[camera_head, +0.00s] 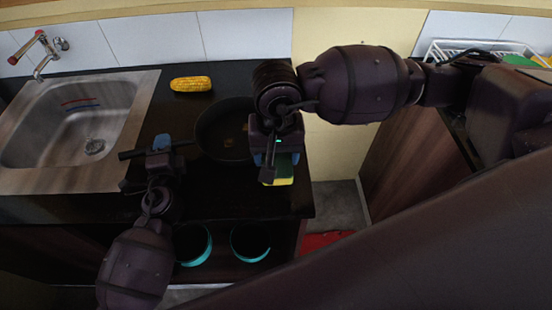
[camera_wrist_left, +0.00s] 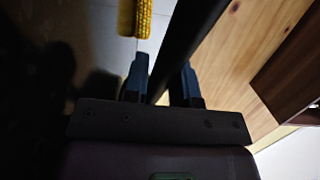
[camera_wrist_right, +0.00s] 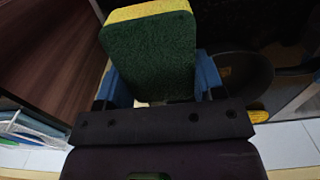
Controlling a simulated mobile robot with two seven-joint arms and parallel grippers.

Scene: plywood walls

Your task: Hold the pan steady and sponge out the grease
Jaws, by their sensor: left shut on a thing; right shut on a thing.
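The dark frying pan (camera_head: 212,118) sits on the black counter, with brownish grease patches (camera_head: 230,146) inside it. Its handle points left. My left gripper (camera_head: 162,146) is shut on the handle; the left wrist view shows the dark handle (camera_wrist_left: 191,38) between the blue fingers (camera_wrist_left: 165,85). My right gripper (camera_head: 276,157) is shut on a green and yellow sponge (camera_head: 279,179), over the counter at the pan's right side. In the right wrist view the sponge (camera_wrist_right: 150,55) stands up between the fingers, with the pan (camera_wrist_right: 250,75) to its right. My right gripper hides the pan's right edge.
A corn cob (camera_head: 190,84) lies behind the pan. A steel sink (camera_head: 130,130) with a red-handled tap (camera_head: 42,52) is at left. Two cyan-rimmed dark containers (camera_head: 250,243) are below the counter. A white dish rack (camera_head: 450,46) is at far right, past a gap.

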